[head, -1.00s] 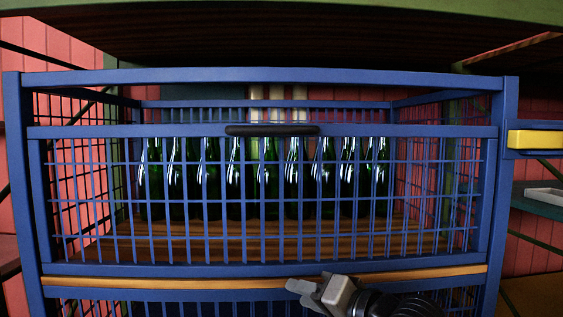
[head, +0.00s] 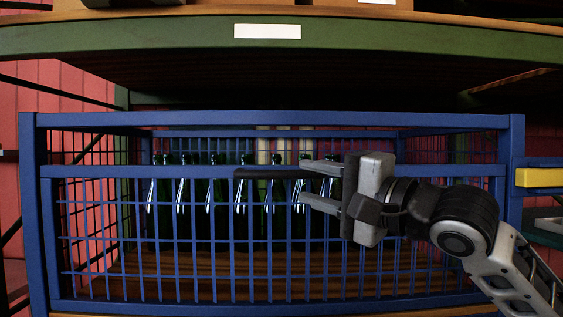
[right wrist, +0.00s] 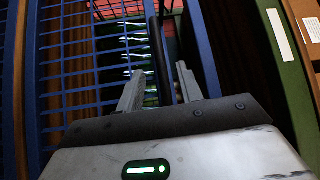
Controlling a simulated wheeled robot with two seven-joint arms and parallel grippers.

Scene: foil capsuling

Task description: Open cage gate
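The cage gate (head: 130,172) is a blue wire-grid panel across the front of a blue cage, upright in its frame. A black handle bar (head: 262,173) sits on the middle of its top rail. My right gripper (head: 303,183) is in front of the gate at the right end of the handle, fingers pointing left and apart. In the right wrist view, the dark handle (right wrist: 171,50) runs lengthwise between the two open fingers; I cannot tell whether they touch it. The gripper hides part of the gate's right half. My left gripper is out of view.
Several green bottles (head: 214,195) stand in a row inside the cage behind the gate. A green shelf beam (head: 150,38) with a white label runs above the cage. A yellow block (head: 538,178) is on the right side.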

